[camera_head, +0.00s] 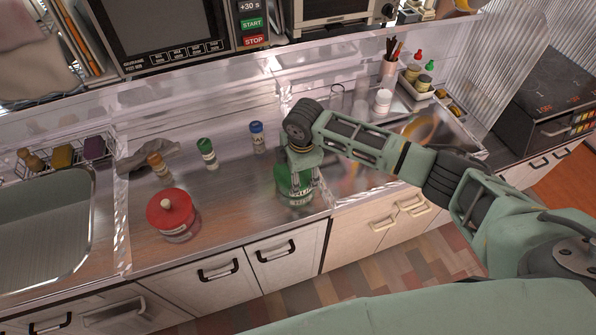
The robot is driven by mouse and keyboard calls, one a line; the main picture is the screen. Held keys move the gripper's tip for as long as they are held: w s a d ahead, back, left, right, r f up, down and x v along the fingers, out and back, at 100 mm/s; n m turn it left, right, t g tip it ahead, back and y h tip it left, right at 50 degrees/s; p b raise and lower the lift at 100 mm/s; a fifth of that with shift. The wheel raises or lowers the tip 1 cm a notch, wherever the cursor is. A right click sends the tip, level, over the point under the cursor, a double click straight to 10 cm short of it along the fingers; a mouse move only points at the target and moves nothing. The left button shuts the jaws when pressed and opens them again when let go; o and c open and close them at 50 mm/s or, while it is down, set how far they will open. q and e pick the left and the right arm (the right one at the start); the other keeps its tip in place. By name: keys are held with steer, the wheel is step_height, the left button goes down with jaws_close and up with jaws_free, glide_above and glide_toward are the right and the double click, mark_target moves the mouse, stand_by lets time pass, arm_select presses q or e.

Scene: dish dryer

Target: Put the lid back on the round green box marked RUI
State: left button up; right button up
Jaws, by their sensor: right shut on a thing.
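The round green box (296,200) with white lettering on its side stands near the counter's front edge, at the middle of the head view. My right gripper (300,172) points down at the top of this box and is shut on its green lid. The lid is largely hidden by the fingers. It is at the top of the box, but I cannot tell whether it rests fully on the rim. My left gripper is not in view.
A round box with a red lid (170,210) stands to the left on the counter. Behind are a green-capped jar (207,153), a blue-capped jar (257,137), an orange-capped jar (159,168) and a grey cloth (148,157). A sink (45,235) is at far left.

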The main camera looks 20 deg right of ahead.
steer(key=shift+p, duration=0.35)
stand_by(0.6)
steer(key=o, duration=0.9)
steer(key=o, duration=0.5)
steer(key=shift+r, duration=0.15)
steer(key=shift+r+p, duration=3.4)
steer(key=shift+p, duration=0.35)
